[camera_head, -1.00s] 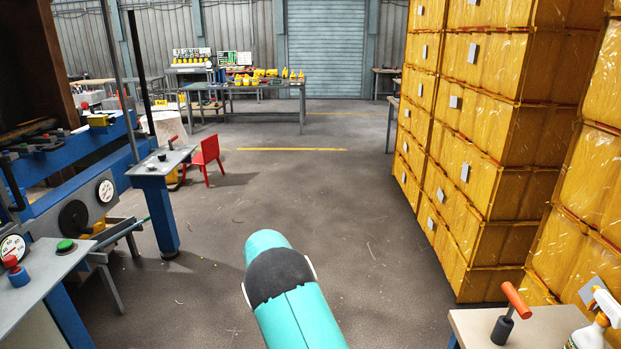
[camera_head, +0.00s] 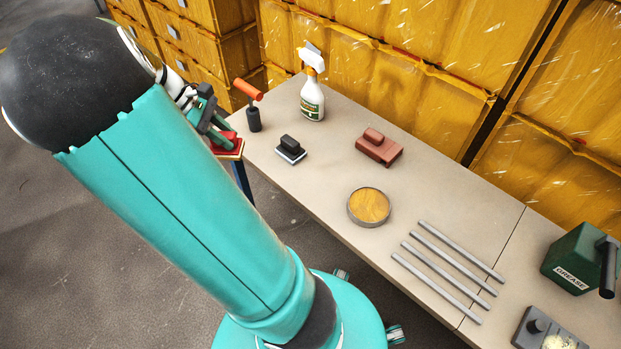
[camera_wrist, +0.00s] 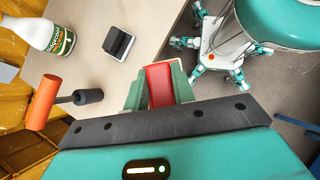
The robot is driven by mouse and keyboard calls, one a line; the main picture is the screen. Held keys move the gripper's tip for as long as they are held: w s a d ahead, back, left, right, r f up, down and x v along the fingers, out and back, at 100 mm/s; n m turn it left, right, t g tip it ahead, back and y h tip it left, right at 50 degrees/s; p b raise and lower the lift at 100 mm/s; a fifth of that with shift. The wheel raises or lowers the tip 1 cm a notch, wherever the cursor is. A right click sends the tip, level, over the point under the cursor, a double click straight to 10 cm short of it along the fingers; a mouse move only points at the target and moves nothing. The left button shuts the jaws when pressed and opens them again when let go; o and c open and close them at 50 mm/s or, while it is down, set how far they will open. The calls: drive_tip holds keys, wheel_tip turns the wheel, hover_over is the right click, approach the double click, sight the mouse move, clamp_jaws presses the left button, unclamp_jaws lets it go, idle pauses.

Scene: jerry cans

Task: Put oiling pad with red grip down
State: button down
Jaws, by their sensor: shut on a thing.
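My gripper (camera_head: 214,132) is shut on the oiling pad with red grip (camera_head: 229,148). The pad shows red on top with a pale edge below, at the left end of the workbench (camera_head: 330,212). Whether it touches the bench or hangs beside its edge, I cannot tell. In the wrist view the red grip (camera_wrist: 160,85) sits between the green fingers, and the pad's underside is hidden. A pad with a black grip (camera_head: 290,150) and a brown-red block with a grip (camera_head: 379,147) rest on the bench.
A hammer-like tool with an orange handle (camera_head: 249,91) and a spray bottle (camera_head: 312,98) stand at the bench's far left. A round amber tin (camera_head: 369,206), several metal rods (camera_head: 440,268) and a green grease can (camera_head: 577,257) are further right. Yellow crates (camera_head: 410,85) stand behind.

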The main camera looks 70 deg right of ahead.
drive_tip(key=s+d+n, duration=0.1)
drive_tip(key=s+d, duration=0.2)
drive_tip(key=s, duration=0.9)
drive_tip(key=shift+h, duration=0.4)
drive_tip(key=x, duration=0.4)
drive_tip(key=s+d+r+x, duration=0.1)
drive_tip(key=x, duration=0.4)
drive_tip(key=d+r+x, duration=0.1)
drive_tip(key=x, duration=0.4)
drive_tip(key=shift+s+d+f, duration=0.2)
drive_tip(key=shift+s+d, duration=0.05)
drive_tip(key=shift+s, duration=0.3)
drive_tip(key=f, duration=0.2)
drive_tip(key=shift+s+d+f, duration=0.2)
drive_tip(key=shift+s+f, duration=0.05)
drive_tip(key=shift+f, duration=0.6)
drive_tip(key=shift+f, duration=0.15)
drive_tip(key=c, duration=1.2)
unclamp_jaws()
drive_tip(key=shift+o, duration=0.2)
